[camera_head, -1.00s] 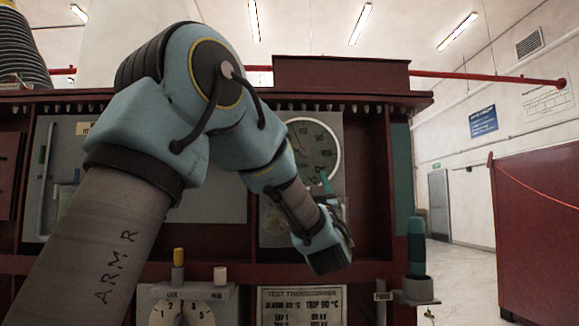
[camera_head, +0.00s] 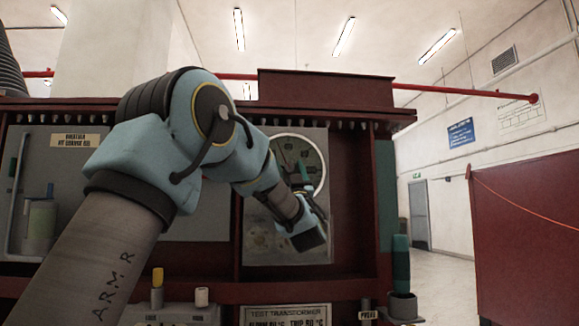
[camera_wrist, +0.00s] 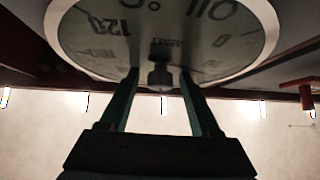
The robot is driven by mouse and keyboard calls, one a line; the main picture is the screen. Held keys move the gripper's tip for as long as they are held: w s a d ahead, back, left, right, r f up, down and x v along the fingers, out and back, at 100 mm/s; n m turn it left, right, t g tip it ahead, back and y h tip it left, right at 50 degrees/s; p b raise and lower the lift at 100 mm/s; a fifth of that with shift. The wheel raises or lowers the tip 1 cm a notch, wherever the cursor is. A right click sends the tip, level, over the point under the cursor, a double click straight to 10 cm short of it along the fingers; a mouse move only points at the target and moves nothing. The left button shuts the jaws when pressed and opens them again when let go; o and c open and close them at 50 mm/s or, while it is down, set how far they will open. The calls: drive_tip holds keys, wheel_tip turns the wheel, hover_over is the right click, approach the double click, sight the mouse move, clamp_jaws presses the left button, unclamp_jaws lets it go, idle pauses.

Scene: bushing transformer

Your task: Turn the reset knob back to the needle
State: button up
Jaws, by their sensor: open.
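The round oil gauge (camera_head: 288,146), with a white rim and a pale face, is on the transformer panel, partly behind my arm. In the wrist view its dial (camera_wrist: 100,40) fills the top, with upside-down lettering and a 120 mark. A small dark knob (camera_wrist: 160,74) stands out from the dial at its lower edge there. My gripper (camera_wrist: 160,73) is open, its two teal fingers on either side of the knob with a gap at each side. In the head view my gripper (camera_head: 308,188) is small at the gauge's lower part. I cannot make out the needle or its reading.
Below are a test transformer plate (camera_head: 285,316), a yellow-topped post (camera_head: 157,285) and a dark green cylinder in a cup (camera_head: 401,270). Open floor (camera_head: 445,285) lies to the right.

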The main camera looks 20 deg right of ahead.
clamp_jaws()
idle(0.6)
